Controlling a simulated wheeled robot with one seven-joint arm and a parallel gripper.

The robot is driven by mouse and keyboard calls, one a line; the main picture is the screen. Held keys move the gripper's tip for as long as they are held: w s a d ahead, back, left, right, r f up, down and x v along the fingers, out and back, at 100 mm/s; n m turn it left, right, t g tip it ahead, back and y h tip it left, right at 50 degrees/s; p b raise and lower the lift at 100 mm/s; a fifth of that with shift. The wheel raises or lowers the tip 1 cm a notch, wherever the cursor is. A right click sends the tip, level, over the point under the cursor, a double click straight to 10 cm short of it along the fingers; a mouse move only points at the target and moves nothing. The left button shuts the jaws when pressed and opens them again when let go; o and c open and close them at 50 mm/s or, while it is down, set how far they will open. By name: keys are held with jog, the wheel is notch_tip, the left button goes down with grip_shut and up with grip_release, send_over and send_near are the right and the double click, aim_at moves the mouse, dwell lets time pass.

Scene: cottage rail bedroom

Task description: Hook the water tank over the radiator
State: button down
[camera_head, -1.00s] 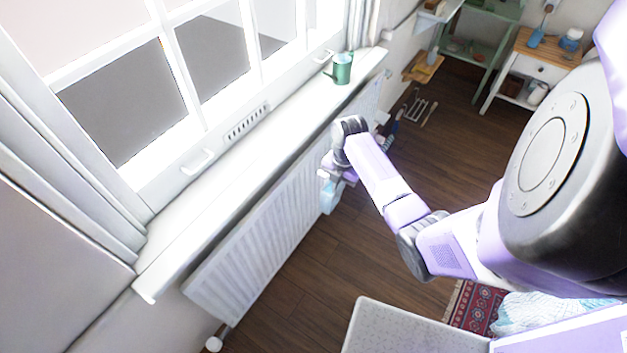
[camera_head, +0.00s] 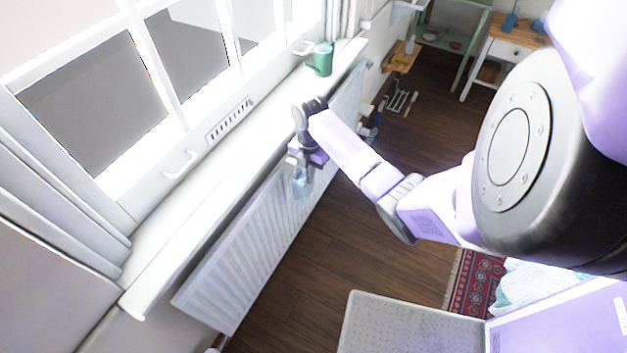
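The water tank (camera_head: 302,184) is a small light-blue, see-through container. It hangs below my gripper (camera_head: 303,167), which appears shut on its upper part; the fingertips are small and partly hidden by my wrist. The white ribbed radiator (camera_head: 240,258) runs along the wall under the window sill. In this view the tank overlaps the radiator's room-facing side near its top edge. I cannot tell whether the tank touches the radiator or is apart from it.
The white window sill (camera_head: 200,217) juts out above the radiator, close to my wrist. Tools (camera_head: 400,98) hang or stand by the far wall. A pale speckled surface (camera_head: 400,325) lies at the bottom; the wooden floor between is clear.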

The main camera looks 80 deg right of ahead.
aim_at(298, 174)
jog(key=shift+w+d+f+b, duration=0.1)
jog(key=shift+w+d+b, duration=0.15)
jog(key=shift+w+b, duration=0.65)
jog(key=shift+w+d+f+b, duration=0.1)
jog(key=shift+w+d+b, duration=0.1)
jog(key=shift+w+b, duration=0.65)
jog(key=shift+f, duration=0.75)
jog(key=c, duration=1.6)
grip_release()
jog(key=r, duration=0.4)
jog(key=r+b, duration=0.1)
jog(key=r, duration=0.2)
jog(key=shift+d+r, duration=0.2)
jog(key=shift+r, duration=0.15)
